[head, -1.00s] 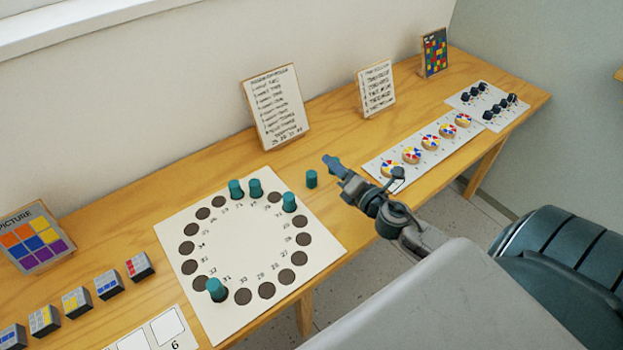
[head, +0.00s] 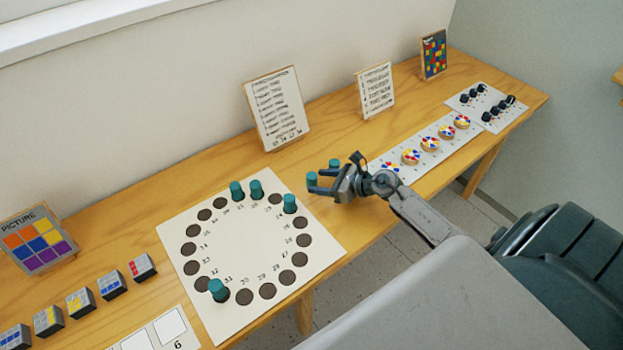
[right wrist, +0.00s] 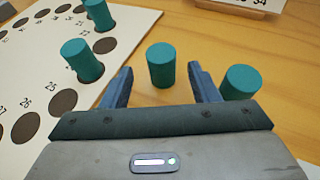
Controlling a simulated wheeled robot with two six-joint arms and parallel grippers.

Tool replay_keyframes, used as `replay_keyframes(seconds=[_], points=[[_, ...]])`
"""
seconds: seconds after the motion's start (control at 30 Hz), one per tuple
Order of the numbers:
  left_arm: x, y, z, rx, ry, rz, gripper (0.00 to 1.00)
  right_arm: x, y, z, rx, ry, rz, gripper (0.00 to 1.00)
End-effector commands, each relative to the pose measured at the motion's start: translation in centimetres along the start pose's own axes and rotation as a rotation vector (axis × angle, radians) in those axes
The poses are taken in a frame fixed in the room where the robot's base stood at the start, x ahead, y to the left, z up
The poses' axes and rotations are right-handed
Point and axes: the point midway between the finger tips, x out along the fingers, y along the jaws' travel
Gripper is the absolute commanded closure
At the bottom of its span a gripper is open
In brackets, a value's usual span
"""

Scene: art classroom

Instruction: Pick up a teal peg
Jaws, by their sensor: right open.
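A teal peg (head: 311,179) stands upright on the bare table, just right of the white board (head: 322,245). My right gripper (head: 322,182) is open and low beside it, its fingers pointing left. In the right wrist view this peg (right wrist: 160,66) stands between the two open fingers near their tips, with gaps on both sides. A second loose teal peg (head: 334,163) stands behind; in the right wrist view it (right wrist: 241,82) is outside the right finger. Other teal pegs (head: 289,203) stand on the board's ring of dark circles. My left gripper is not in view.
A board with colourful discs (head: 431,144) and one with dark knobs (head: 487,106) lie to the right. Framed text cards (head: 276,108) stand along the wall. Patterned blocks (head: 111,285) line the left front. Bare table lies behind the loose pegs.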

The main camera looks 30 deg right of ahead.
Motion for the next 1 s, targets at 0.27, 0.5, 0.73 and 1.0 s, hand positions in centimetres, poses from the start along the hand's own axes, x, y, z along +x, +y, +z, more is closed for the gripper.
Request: replay_keyframes(seconds=[0.27,0.5,0.73,1.0], points=[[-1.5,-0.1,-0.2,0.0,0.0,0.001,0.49,2.4,-0.2,0.7,0.005,-0.003,0.0,0.45],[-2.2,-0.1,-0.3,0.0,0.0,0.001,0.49,5.2,-0.3,0.4,0.002,-0.001,0.0,0.45],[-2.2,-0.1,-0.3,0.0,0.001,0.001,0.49,5.5,-0.2,0.2,0.0,0.0,0.001,0.45],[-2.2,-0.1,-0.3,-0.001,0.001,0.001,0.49,5.5,-0.3,0.2,0.001,0.0,0.0,0.9]])
